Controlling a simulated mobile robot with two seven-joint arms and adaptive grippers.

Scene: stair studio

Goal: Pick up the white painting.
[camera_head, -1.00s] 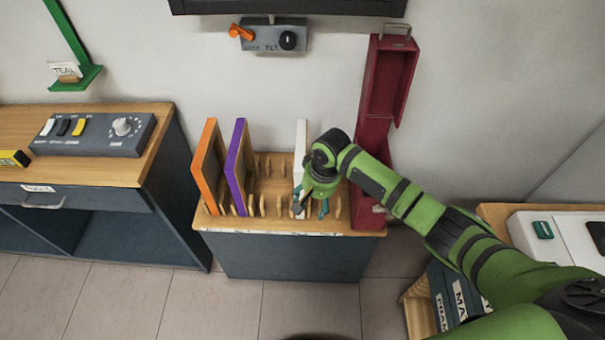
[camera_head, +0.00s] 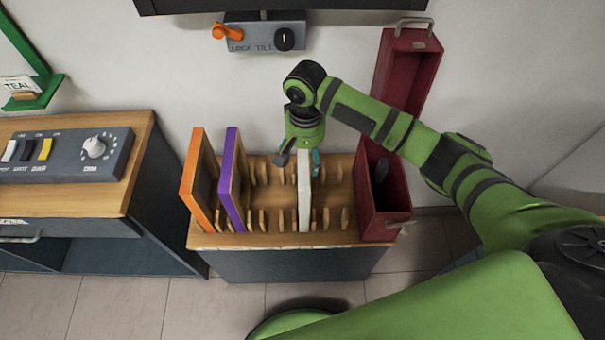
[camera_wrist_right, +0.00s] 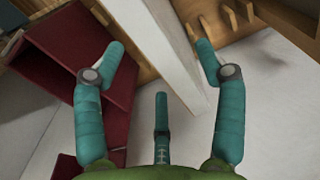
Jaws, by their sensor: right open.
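The white painting (camera_head: 304,197) stands upright on edge in a slotted wooden rack (camera_head: 270,240), its narrow edge toward me. My right gripper (camera_head: 299,162) is open at the painting's far upper end, with a finger on each side of it. In the right wrist view, the white painting (camera_wrist_right: 165,55) runs between the open teal fingers (camera_wrist_right: 160,65). A gap shows on both sides, and I cannot tell whether any finger touches it. My left gripper is not in view.
An orange-edged painting (camera_head: 198,185) and a purple-edged painting (camera_head: 232,185) stand in the rack's left slots. An open red box (camera_head: 372,215) is close at the right. A wall control box (camera_head: 262,37) is behind. Several slots between the purple and white paintings are empty.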

